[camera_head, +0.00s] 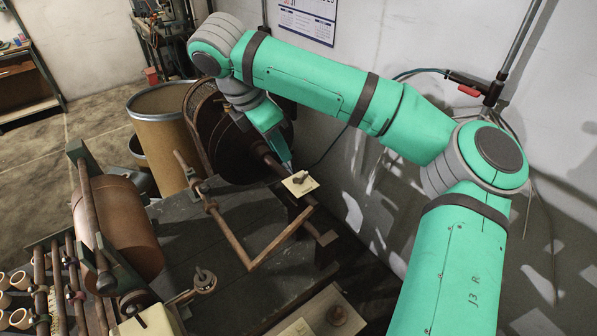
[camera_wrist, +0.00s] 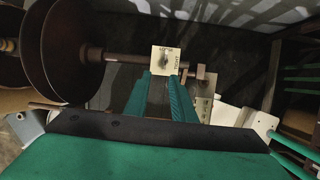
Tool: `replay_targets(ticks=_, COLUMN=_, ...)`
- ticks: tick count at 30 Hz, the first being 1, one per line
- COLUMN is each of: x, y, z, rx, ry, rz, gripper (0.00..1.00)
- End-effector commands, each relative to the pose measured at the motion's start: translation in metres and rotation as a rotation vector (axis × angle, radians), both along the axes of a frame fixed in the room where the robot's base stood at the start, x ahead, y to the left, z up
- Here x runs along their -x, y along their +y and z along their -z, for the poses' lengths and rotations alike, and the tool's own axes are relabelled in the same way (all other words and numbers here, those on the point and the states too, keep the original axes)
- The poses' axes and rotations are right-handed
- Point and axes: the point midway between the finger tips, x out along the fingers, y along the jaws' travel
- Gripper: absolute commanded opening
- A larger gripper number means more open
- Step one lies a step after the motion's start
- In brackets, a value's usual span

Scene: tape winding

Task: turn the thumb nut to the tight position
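The thumb nut (camera_head: 299,178) is a small dark brown piece on a cream plate (camera_head: 307,189) near the end of the spool shaft. In the wrist view the cream plate (camera_wrist: 158,66) lies just beyond my fingertips, with small printed marks and a dark shape on it that is probably the nut. The marks are too small to read. My gripper (camera_head: 289,167) points down at the plate's upper left edge. In the wrist view its two green fingers (camera_wrist: 161,76) stand apart with a dark gap between them, holding nothing visible. I cannot tell whether they touch the nut.
The large brown spool flange (camera_wrist: 58,45) and its shaft (camera_wrist: 120,58) are close to my gripper's left. A bent rod frame (camera_head: 232,243) stands over the dark bench (camera_head: 185,235). A copper roll (camera_head: 120,222) is at left, and the white wall (camera_head: 365,185) is close behind.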

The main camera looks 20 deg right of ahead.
Motion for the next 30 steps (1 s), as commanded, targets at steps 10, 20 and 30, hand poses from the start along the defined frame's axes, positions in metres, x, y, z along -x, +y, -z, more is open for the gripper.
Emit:
replay_targets(ticks=10, x=0.006, y=-0.012, z=0.02, rx=0.029, ry=0.039, rz=-0.008, gripper=0.23)
replay_targets(ticks=20, x=0.001, y=-0.034, z=0.072, rx=0.03, ry=0.037, rz=-0.006, gripper=0.23)
replay_targets(ticks=30, x=-0.002, y=-0.044, z=0.098, rx=0.028, ry=0.035, rz=-0.007, gripper=0.23)
